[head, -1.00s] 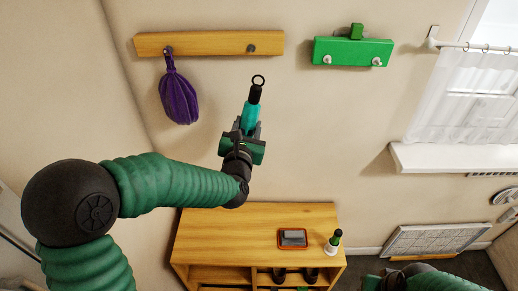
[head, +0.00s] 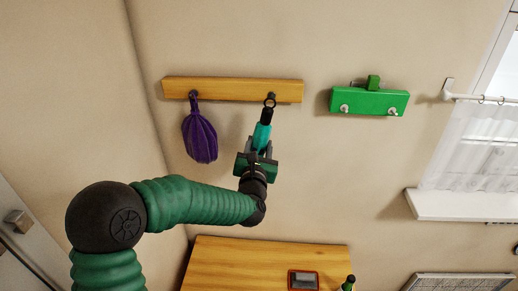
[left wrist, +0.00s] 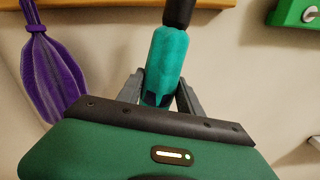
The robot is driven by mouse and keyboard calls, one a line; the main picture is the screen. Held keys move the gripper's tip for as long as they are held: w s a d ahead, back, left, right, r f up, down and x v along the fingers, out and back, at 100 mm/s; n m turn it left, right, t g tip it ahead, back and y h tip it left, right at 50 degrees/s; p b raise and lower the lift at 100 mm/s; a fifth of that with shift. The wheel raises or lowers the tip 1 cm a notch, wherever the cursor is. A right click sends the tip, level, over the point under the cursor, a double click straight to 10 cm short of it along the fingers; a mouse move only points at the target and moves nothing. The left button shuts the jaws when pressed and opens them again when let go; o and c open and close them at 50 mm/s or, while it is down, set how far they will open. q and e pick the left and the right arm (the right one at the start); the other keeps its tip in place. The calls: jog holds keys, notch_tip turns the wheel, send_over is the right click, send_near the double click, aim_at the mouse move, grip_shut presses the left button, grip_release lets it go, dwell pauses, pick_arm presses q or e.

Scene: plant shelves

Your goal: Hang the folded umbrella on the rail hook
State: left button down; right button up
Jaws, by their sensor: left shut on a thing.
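The folded umbrella (head: 263,134) is teal with a black handle and a small ring at its top end. My left gripper (head: 259,153) is shut on its lower teal part and holds it nearly upright, ring up. The wooden rail (head: 225,89) is on the wall with two dark hooks. The ring overlaps the right hook (head: 273,96) in the head view; I cannot tell whether it is around it or in front. In the left wrist view the umbrella (left wrist: 166,55) stands between the fingers, its ring out of frame. My right gripper is not in view.
A purple folded thing (head: 200,136) hangs from the left hook, left of the umbrella. A green hook board (head: 368,101) is on the wall at right. A wooden cabinet (head: 240,262) with a small tray (head: 303,279) and bottle (head: 349,284) stands below.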

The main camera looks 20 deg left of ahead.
aim_at(260, 140)
pick_arm(q)
jog(key=shift+p+x, duration=0.5)
jog(key=shift+x, duration=1.35)
jog(key=shift+w+a+f+b, duration=0.2)
jog(key=shift+w+f+b, duration=0.45)
jog(key=shift+b, duration=0.55)
jog(key=c, duration=0.7)
grip_release()
